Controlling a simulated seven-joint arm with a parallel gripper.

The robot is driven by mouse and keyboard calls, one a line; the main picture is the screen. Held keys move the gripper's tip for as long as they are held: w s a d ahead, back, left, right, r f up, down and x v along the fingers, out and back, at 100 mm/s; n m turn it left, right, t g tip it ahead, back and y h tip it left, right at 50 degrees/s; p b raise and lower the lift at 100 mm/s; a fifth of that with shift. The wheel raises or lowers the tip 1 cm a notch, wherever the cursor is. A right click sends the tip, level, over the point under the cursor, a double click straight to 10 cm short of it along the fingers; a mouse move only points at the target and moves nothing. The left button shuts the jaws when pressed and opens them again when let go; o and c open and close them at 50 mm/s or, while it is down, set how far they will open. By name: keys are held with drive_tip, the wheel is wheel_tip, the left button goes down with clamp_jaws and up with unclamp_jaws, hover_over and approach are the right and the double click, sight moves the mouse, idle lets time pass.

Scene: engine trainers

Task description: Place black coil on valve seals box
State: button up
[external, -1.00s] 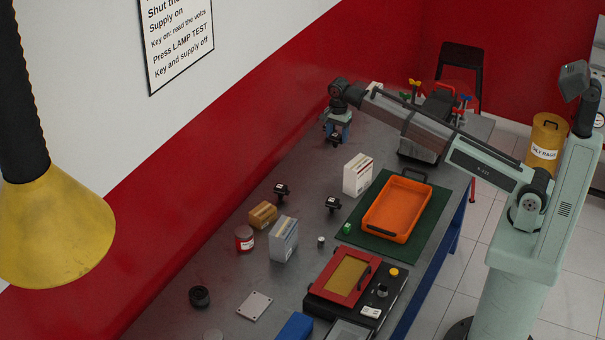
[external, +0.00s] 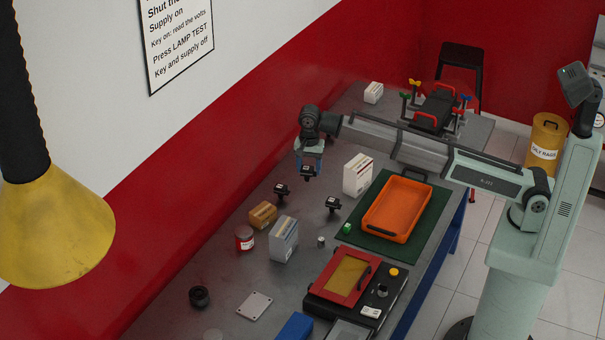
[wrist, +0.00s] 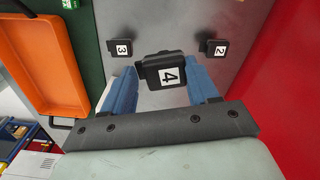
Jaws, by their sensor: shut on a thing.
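My gripper (external: 308,165) is shut on a black coil (external: 307,173), held above the bench. In the wrist view this coil (wrist: 168,72) carries a white label with a 4 and sits between the blue fingers (wrist: 166,92). Two other black coils stand on the bench, the one marked 3 (wrist: 120,47) and the one marked 2 (wrist: 217,48). Candidate boxes are a white box with a red edge (external: 357,175), a grey-white box (external: 284,240), a tan box (external: 262,215) and a small white box (external: 374,92). No lettering is readable, so I cannot tell which is the valve seals box.
An orange tray (external: 397,208) lies on a green mat (external: 424,226), right of the white box. A red tin (external: 244,239), a black round part (external: 199,296) and a red-framed tester (external: 345,278) stand nearer the front. Bare bench lies left of the white box.

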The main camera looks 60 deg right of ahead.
drive_tip(key=s+a+r+n, duration=0.1)
drive_tip(key=s+a+r, duration=0.15)
drive_tip(key=a, duration=0.65)
drive_tip(key=s+a+r+n, duration=0.1)
drive_tip(key=a+r, duration=0.2)
drive_tip(key=a, duration=0.6)
wheel_tip(320, 180, up, 2)
drive_tip(key=m, duration=0.5)
hover_over(283, 227)
wheel_tip(283, 227, down, 9)
drive_tip(key=shift+f, duration=0.2)
drive_tip(key=shift+f, duration=0.15)
drive_tip(key=o, duration=1.2)
drive_tip(key=shift+c, duration=0.2)
wheel_tip(283, 227, up, 12)
drive_tip(key=shift+r, duration=0.2)
